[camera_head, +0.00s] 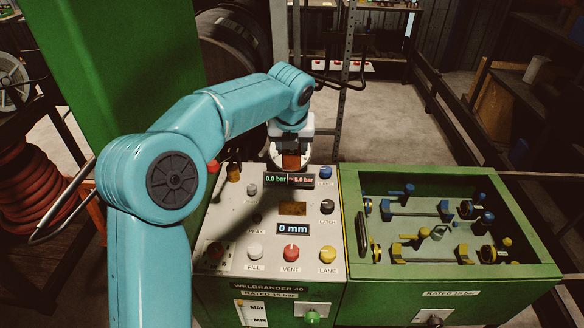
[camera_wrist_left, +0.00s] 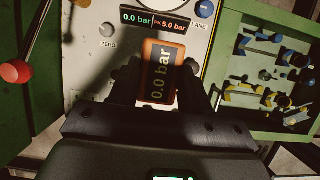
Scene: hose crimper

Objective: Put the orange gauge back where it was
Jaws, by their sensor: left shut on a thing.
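The orange gauge (camera_wrist_left: 147,70) is a small block with a dark screen reading "0.0 bar". My left gripper (camera_wrist_left: 158,88) is shut on it, with one dark finger on each side. In the head view the gauge (camera_head: 291,162) shows as a small orange patch under my left gripper (camera_head: 291,155), at the far part of the control panel (camera_head: 224,224). It hangs near the "0.0 bar / 5.0 bar" display (camera_head: 289,180). Whether it touches the panel I cannot tell. A brownish rectangle (camera_head: 293,208) lies on the panel nearer to me. My right gripper is not in view.
The panel bears a red VENT knob (camera_head: 291,252), a yellow LANE knob (camera_head: 327,253), a black LATCH knob (camera_head: 327,207) and a "0 mm" display (camera_head: 293,229). A green tray (camera_head: 455,271) with blue and yellow fittings adjoins on the right. A red-ball lever (camera_wrist_left: 16,71) stands at left.

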